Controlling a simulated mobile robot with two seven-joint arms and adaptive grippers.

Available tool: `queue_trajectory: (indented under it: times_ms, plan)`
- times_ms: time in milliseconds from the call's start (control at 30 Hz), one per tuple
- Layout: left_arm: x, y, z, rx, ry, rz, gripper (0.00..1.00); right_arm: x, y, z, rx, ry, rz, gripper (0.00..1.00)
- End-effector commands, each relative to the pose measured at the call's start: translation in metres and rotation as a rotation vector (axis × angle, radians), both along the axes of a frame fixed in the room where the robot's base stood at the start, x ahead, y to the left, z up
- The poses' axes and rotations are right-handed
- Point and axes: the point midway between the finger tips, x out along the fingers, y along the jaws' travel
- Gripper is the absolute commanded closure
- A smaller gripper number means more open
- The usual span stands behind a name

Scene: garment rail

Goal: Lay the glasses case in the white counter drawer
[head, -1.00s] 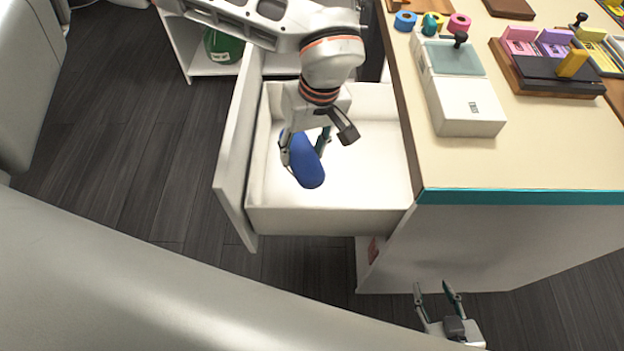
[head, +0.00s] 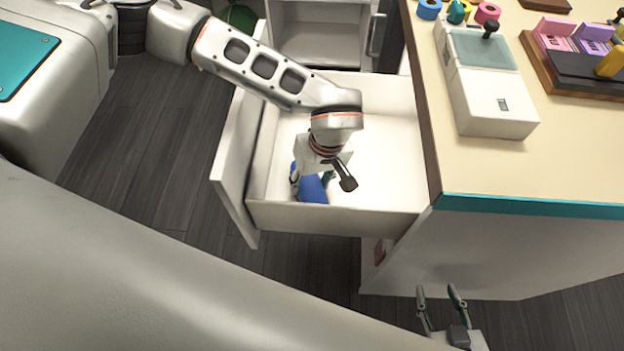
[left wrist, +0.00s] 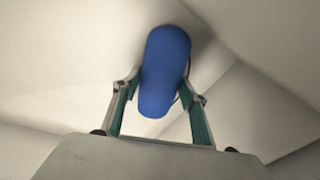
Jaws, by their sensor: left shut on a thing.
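The blue glasses case (head: 312,189) is in my left gripper (head: 312,180), inside the open white drawer (head: 335,218). In the left wrist view the case (left wrist: 165,70) sits between the two fingers of the left gripper (left wrist: 160,95), which is shut on it. The case is low in the drawer, near its front left part; I cannot tell whether it touches the drawer floor. My left wrist hides part of the case in the head view. My right gripper (head: 441,298) is at the bottom, its fingers apart and empty, away from the drawer.
The counter top (head: 560,160) with a teal edge lies right of the drawer. It carries a white box-shaped device (head: 490,90), tape rolls (head: 487,12) and a brown tray of coloured blocks (head: 575,85). The right part of the drawer is bare. A white shelf (head: 320,45) stands behind.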

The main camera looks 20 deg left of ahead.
Motion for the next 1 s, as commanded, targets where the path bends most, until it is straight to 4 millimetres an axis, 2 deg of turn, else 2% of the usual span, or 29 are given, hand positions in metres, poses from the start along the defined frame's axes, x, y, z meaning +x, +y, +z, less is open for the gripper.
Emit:
queue_trajectory:
  times_ms: [100,333,367,400,767,867,1000]
  plan:
    - [0.001,0.000,0.002,-0.001,-0.003,-0.001,0.80,0.003,0.001,0.007,0.003,-0.013,0.000,0.60]
    - [0.001,0.000,-0.001,-0.001,-0.003,-0.002,0.80,0.003,0.001,0.005,0.002,-0.009,0.000,0.60]
    - [0.001,0.000,-0.001,-0.001,-0.003,-0.002,0.50,0.003,0.001,0.004,0.002,-0.008,0.000,0.60]
    - [0.001,0.000,-0.001,-0.001,-0.003,-0.002,0.41,0.003,0.000,0.004,0.002,-0.008,0.000,0.60]
    - [0.001,0.000,0.000,-0.001,-0.003,-0.001,0.41,0.003,-0.002,0.003,-0.001,-0.008,-0.005,0.60]
    - [0.002,-0.001,0.009,-0.001,-0.007,-0.001,0.41,0.005,-0.002,0.006,-0.001,-0.013,-0.005,0.60]
    - [0.003,-0.005,0.033,-0.001,-0.011,-0.001,0.41,0.009,-0.003,0.013,-0.003,-0.021,-0.006,0.60]
